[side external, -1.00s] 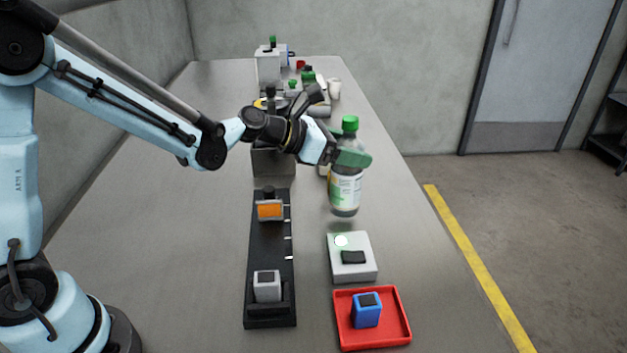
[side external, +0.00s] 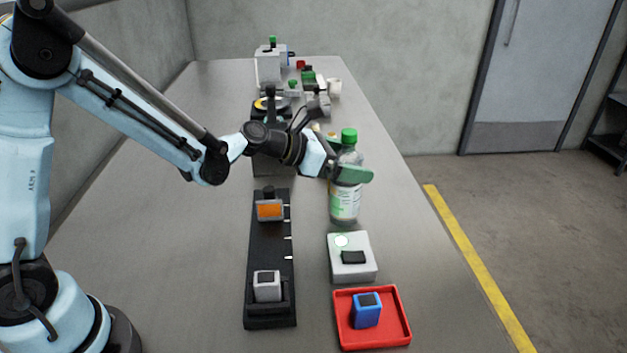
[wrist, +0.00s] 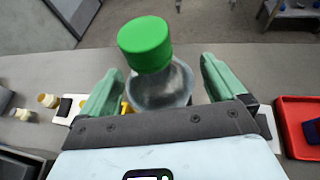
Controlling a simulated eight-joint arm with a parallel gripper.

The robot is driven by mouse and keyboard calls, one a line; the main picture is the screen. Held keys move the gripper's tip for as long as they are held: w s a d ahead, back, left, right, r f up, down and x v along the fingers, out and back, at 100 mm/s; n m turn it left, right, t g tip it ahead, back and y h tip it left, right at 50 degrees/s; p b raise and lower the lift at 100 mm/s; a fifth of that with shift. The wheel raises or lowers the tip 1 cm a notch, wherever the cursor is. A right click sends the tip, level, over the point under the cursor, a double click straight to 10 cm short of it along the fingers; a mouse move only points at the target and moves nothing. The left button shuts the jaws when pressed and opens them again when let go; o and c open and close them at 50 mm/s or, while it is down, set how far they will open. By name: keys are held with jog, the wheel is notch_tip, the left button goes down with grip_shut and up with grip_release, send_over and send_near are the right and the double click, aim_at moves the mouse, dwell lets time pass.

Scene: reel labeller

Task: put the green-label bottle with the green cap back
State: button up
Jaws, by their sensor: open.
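The green-label bottle (side external: 345,202) is clear, with a white and green label and a green cap (side external: 348,135). In the side view it stands upright, apparently on the bench, behind a light grey box. My gripper (side external: 352,174) is at the bottle's upper body, with one green finger across its front. In the wrist view the green cap (wrist: 145,42) and clear shoulder (wrist: 163,88) show between the two fingers of my open gripper (wrist: 162,66), with a gap on each side. The label is hidden there.
The light grey box (side external: 364,272) with a pale green light stands just in front of the bottle. A red tray (side external: 404,338) holds a blue block (side external: 366,312). A black rail (side external: 270,235) lies to the left. Several items crowd the far bench. The right edge is near.

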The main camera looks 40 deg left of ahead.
jog(key=shift+r, duration=0.15)
jog(key=v, duration=1.2)
jog(key=s+a+f+m+g+y, duration=0.1)
jog(key=s+m, duration=0.3)
jog(key=m, duration=0.5)
jog(key=s+a+f+m+g+y, duration=0.1)
jog(key=s+m+y, duration=0.3)
jog(key=m, duration=0.6)
jog(key=s+a+f+m+g+y, duration=0.1)
jog(key=s+m, duration=0.4)
jog(key=m, duration=0.5)
jog(key=shift+s+a+g+y, duration=0.25)
jog(key=shift+s+g+y, duration=0.1)
jog(key=shift+g+y, duration=0.3)
